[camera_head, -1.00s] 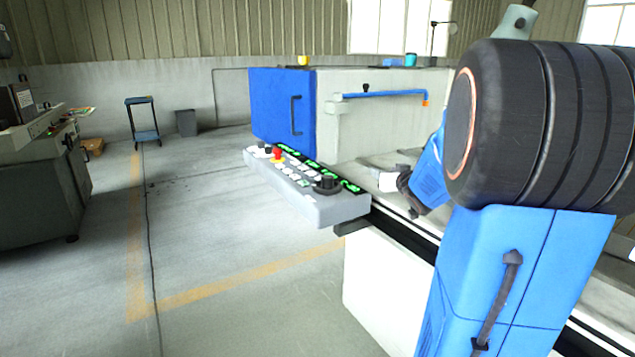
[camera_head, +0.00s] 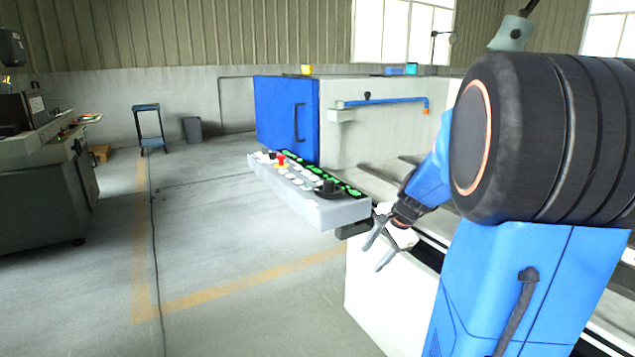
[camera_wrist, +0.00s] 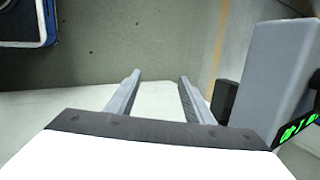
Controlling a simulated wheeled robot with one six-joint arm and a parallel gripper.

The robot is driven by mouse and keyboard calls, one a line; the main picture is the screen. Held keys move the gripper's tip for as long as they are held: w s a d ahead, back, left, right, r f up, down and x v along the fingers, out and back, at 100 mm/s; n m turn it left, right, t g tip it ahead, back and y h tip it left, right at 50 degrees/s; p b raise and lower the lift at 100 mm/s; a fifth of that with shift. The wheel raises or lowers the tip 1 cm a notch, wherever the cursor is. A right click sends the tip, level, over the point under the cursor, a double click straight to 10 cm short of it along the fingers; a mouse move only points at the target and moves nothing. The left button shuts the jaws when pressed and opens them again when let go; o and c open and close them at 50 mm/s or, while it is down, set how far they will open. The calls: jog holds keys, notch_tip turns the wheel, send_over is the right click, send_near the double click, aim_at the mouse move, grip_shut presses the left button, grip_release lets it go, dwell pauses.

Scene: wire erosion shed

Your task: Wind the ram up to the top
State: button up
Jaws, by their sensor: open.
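The control panel (camera_head: 335,212) is a grey slab sticking out from the machine, with green-lit keys (camera_head: 292,156), a red mushroom button (camera_head: 281,159) and a black round knob (camera_head: 328,189) near its right end. I cannot make out the ram. My gripper (camera_head: 374,256) is open and empty, just right of and below the panel's right end, apart from it. In the wrist view my gripper (camera_wrist: 160,76) has both fingers spread with nothing between them. The panel (camera_wrist: 280,65) and a few of its green keys (camera_wrist: 298,128) show at the right there; the knob is not identifiable there.
The machine (camera_head: 385,135) has a blue door (camera_head: 285,110) and a blue bar (camera_head: 385,99). Its white base (camera_head: 375,300) lies under my gripper. Floor left of the panel is clear. A grey machine (camera_head: 40,195), a small stand (camera_head: 149,128) and a bin (camera_head: 191,130) stand farther left.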

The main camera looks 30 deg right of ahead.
aim_at(329, 190)
jog(key=w+a+r+m+t+y, duration=0.4)
jog(key=w+r+m+y, duration=0.25)
jog(key=r+y, duration=0.2)
jog(key=w+d+r+m+t+y, duration=0.25)
jog(key=w+d+r+t, duration=0.2)
jog(key=d+r, duration=0.35)
jog(key=shift+m+t+h, duration=0.25)
jog(key=shift+m+h, duration=0.05)
jog(key=shift+h, duration=0.2)
jog(key=x, duration=1)
jog(key=f+x, duration=0.1)
jog(key=x, duration=0.4)
jog(key=shift+w+a, duration=0.2)
jog(key=shift+w, duration=0.15)
jog(key=c, duration=1)
jog(key=shift+c, duration=0.2)
